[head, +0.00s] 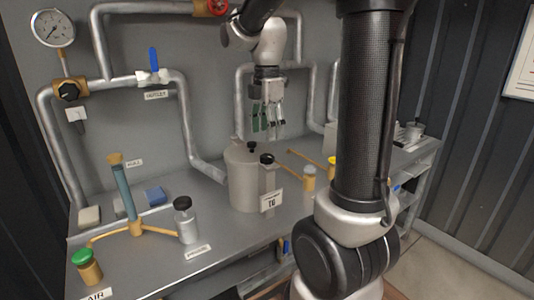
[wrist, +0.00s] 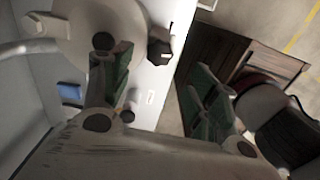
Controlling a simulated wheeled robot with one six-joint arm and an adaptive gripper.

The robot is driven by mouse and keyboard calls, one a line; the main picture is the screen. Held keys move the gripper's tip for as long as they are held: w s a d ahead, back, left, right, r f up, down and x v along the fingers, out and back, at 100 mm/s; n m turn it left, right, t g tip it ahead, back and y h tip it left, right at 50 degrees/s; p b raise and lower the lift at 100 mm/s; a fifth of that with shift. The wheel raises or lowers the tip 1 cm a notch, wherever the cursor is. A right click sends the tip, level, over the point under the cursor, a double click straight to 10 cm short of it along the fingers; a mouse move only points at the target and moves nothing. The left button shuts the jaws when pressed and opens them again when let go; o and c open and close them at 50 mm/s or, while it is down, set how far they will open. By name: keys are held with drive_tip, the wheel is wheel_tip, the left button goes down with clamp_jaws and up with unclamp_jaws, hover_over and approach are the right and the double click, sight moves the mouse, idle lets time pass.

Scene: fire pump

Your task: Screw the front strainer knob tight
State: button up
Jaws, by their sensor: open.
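A small silver canister with a black knob (head: 183,203) stands at the bench front; its label is too small to read. A large grey tank (head: 243,180) stands to its right. At the tank's side is a narrower cylinder with another black knob (head: 267,159). I cannot tell for sure which knob is the front strainer's. My gripper (head: 268,124) hangs open and empty above the tank, apart from both knobs. In the wrist view its green-padded fingers (wrist: 160,88) are spread wide, with the pale tank (wrist: 80,30) and a dark knob (wrist: 160,52) beyond.
A blue-green upright tube (head: 124,195) on a brass fitting and a green-capped fitting (head: 86,265) stand at the left. A blue block (head: 156,195) lies behind. Pipes with a gauge (head: 53,28) line the wall. My arm covers the bench's right part.

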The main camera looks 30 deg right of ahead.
sight(267, 156)
drive_tip(key=shift+f+n, duration=0.1)
drive_tip(key=shift+n, duration=0.9)
drive_tip(key=shift+f, duration=0.35)
wheel_tip(267, 156, down, 7)
drive_tip(key=c, duration=1)
